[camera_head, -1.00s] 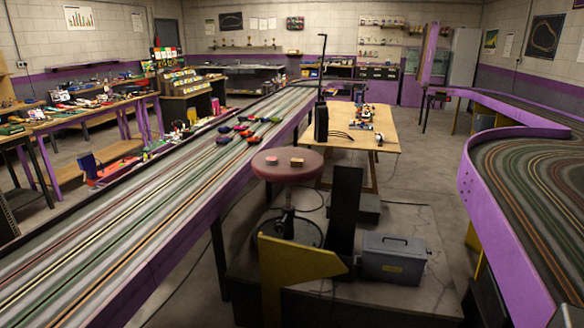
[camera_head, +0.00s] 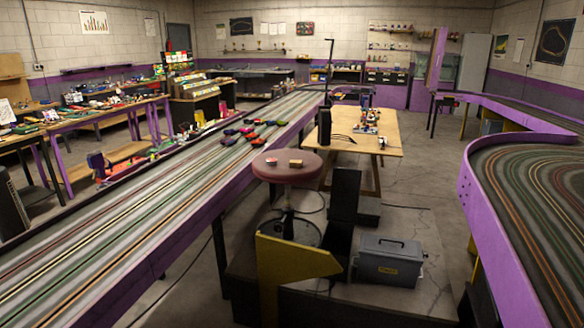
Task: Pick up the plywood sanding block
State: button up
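Two small blocks lie apart on the round red stool (camera_head: 287,175) in the middle of the view. The right one is a tan, wood-coloured block (camera_head: 296,162) and looks like the plywood sanding block. The left one is a pinkish-brown block (camera_head: 272,161). Both are small in the picture, so their finer detail cannot be told. My gripper is not seen in this view.
The long slot track (camera_head: 175,185) runs just left of the stool, with several toy cars (camera_head: 240,131) on it. A plywood table (camera_head: 400,128) stands behind. A grey toolbox (camera_head: 390,265) sits front right. A curved track (camera_head: 540,190) bounds the right side.

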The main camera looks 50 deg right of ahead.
aim_at(293, 163)
jog(key=z, duration=0.1)
jog(key=i, duration=0.95)
jog(key=u, duration=0.05)
